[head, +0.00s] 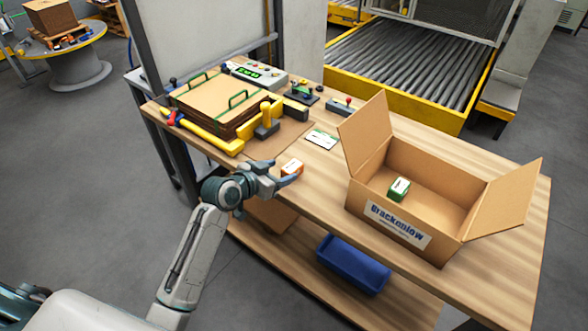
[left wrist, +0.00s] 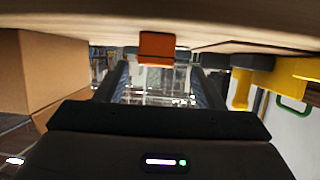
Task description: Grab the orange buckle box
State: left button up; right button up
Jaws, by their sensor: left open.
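The small orange buckle box (head: 292,168) with a white top stands on the wooden table near its front edge. It also shows in the left wrist view (left wrist: 157,46), where the picture is upside down. My left gripper (head: 281,172) is open, low over the table, with its fingers pointing at the box. In the left wrist view, the box is in line with the gap between the fingers (left wrist: 158,80), near the fingertips. I cannot tell whether either finger touches it. My right gripper is out of view.
An open cardboard carton (head: 440,217) with a green-and-white box (head: 398,189) inside stands to the right. A cardboard stack (head: 215,98) with a yellow clamp (head: 268,118) is behind left. A white card (head: 321,139) lies behind the orange box. A blue bin (head: 352,267) is on the lower shelf.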

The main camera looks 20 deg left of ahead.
aim_at(291, 166)
pick_arm(q)
jog(key=shift+w+d+f, duration=0.1)
jog(key=shift+w+d, duration=0.15)
jog(key=shift+w, duration=0.3)
jog(key=x, duration=0.1)
jog(key=p+x, duration=0.1)
jog(key=x, duration=0.1)
jog(key=shift+w+d+p, duration=0.2)
jog(key=shift+d+p, duration=0.1)
jog(key=shift+d, duration=0.1)
jog(key=shift+w+d+f, duration=0.1)
jog(key=shift+w+f, duration=0.1)
jog(key=shift+w, duration=0.05)
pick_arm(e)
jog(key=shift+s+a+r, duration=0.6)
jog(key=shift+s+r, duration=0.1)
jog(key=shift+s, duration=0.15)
pick_arm(q)
jog(key=c, duration=1.1)
jog(key=shift+c, duration=0.2)
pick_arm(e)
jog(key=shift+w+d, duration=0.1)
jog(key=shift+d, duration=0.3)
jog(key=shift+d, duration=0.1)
pick_arm(q)
jog(key=shift+w+r, duration=0.1)
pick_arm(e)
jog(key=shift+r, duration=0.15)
